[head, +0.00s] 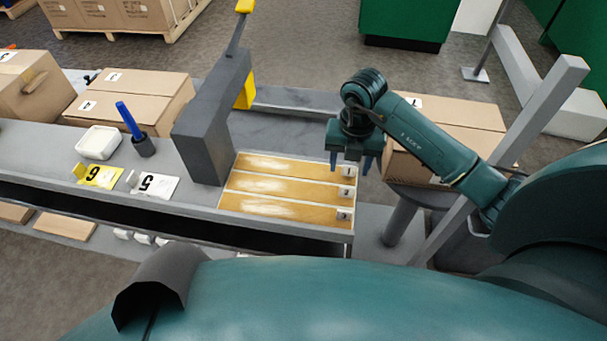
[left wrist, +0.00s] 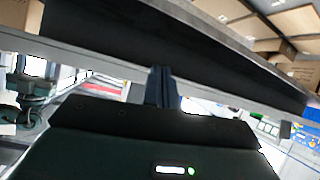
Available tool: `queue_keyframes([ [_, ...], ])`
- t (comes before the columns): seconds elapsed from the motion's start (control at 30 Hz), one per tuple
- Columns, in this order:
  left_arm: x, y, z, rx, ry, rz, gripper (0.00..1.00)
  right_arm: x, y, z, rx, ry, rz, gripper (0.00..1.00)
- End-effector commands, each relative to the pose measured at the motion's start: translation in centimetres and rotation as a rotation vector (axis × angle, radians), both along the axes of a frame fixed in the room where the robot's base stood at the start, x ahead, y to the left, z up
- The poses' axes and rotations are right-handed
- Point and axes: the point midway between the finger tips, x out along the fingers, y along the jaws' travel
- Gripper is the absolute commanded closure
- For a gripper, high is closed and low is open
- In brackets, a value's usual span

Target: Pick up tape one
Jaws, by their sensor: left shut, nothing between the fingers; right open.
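Three tan strips with a pale sheen lie side by side in a grey-edged tray, numbered 1, 2 and 3 at their right ends. The far strip (head: 280,165), by label 1, matches tape one; I cannot make out a separate tape on it. My right gripper (head: 350,164) is open and empty, pointing down over the right end of row 1, by its label. Its height above the strip is hard to tell. My left gripper (left wrist: 165,88) is shut and empty in the left wrist view, near a dark beam; the head view does not show it.
A dark grey press-like block (head: 212,120) with a yellow-tipped lever stands at the tray's left end. Cardboard boxes (head: 455,125) stand behind my right arm.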

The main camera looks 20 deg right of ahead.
Motion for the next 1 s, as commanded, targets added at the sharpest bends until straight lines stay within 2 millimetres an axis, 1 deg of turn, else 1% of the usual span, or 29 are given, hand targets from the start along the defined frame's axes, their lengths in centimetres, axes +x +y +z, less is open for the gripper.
queue_keyframes([
  [0.03,0.1,0.0,-1.0,-0.011,0.000,0.005,1.00,0.0,0.0,-1.3,0.001,0.001,0.000,0.47],
  [0.07,0.1,0.0,-1.0,-0.017,-0.002,0.010,1.00,0.0,0.0,-1.5,0.001,0.001,0.001,0.47],
  [0.23,0.5,0.0,-0.1,-0.043,-0.013,0.029,1.00,0.0,-0.1,-1.5,-0.001,0.000,0.001,0.47],
  [0.33,0.5,0.0,0.0,-0.044,-0.012,0.029,1.00,0.0,-0.1,-1.4,-0.002,0.000,0.001,0.47],
  [0.37,0.5,0.0,0.0,-0.043,-0.013,0.029,1.00,0.0,-0.1,-1.4,-0.002,0.000,0.001,0.49],
  [0.9,0.2,-0.2,-0.4,-0.038,-0.004,0.021,1.00,0.0,-0.1,-1.4,-0.002,0.000,0.001,0.93],
  [1.0,0.2,-0.2,-0.4,-0.038,-0.003,0.020,1.00,0.0,-0.1,-1.4,-0.002,0.000,0.000,0.95],
])
